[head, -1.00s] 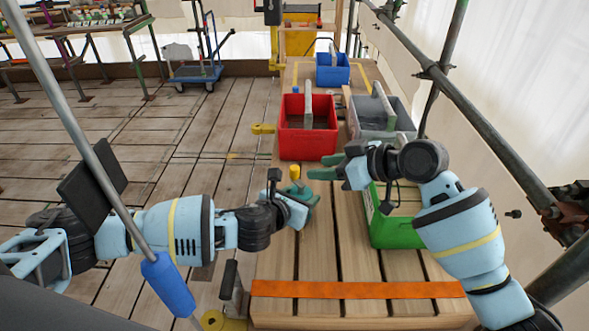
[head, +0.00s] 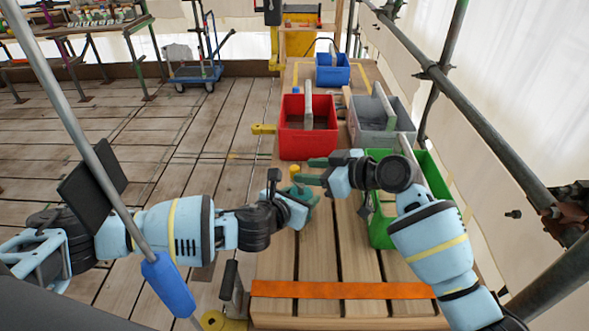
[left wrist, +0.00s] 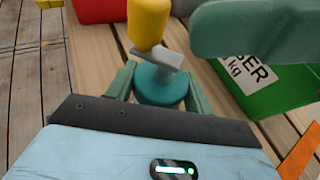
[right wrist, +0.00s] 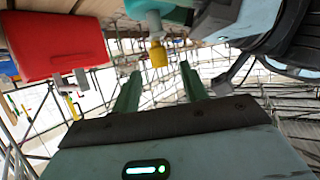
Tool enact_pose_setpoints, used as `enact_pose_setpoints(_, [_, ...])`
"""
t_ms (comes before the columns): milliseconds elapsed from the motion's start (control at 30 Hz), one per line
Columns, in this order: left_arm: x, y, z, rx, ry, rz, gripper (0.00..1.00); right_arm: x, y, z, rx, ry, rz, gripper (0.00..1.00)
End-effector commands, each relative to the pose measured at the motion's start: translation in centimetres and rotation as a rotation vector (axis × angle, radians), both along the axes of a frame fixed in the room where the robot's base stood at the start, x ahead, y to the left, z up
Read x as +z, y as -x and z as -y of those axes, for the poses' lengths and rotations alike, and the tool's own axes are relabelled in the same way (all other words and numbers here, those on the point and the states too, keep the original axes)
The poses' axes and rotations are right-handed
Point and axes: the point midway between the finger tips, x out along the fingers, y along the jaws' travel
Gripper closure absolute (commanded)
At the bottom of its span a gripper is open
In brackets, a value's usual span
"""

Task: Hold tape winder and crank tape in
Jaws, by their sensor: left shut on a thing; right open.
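The tape winder (head: 304,209) is a round teal body with a grey crank arm (left wrist: 163,56) and an upright yellow knob (head: 294,169). My left gripper (left wrist: 160,88) is shut on the winder body, one finger on each side, over the table's left edge. My right gripper (head: 313,171) is open just right of the knob, its fingers pointing left. In the right wrist view the knob (right wrist: 158,54) shows between the open fingertips and a little beyond them, apparently untouched. One right finger shows large in the left wrist view. I cannot make out the tape itself.
On the wooden table stand a red crate (head: 307,151) behind the winder, a green crate (head: 385,236) at right, and grey (head: 378,134) and blue (head: 333,77) crates farther back. An orange strip (head: 350,290) crosses the front. A slanted pole (head: 100,150) stands at left.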

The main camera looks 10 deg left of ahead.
Motion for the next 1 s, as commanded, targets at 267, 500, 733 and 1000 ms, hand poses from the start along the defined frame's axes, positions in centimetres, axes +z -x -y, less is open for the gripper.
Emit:
enact_pose_setpoints(267, [0.0,0.0,0.0,0.001,0.000,0.001,0.74,-1.4,-1.1,-3.3,0.000,-0.001,-0.002,0.56])
enact_pose_setpoints(500, [0.0,0.0,0.0,0.001,0.000,0.001,0.74,-1.9,-1.5,-4.4,0.000,0.000,0.000,0.56])
enact_pose_setpoints(733, [0.0,0.0,0.0,0.000,0.000,0.001,0.74,-1.9,-1.6,-4.5,0.000,0.000,0.000,0.56])
enact_pose_setpoints(1000, [0.0,0.0,0.0,0.000,0.000,0.001,0.74,-2.0,-1.5,-4.4,0.000,0.000,0.000,0.82])
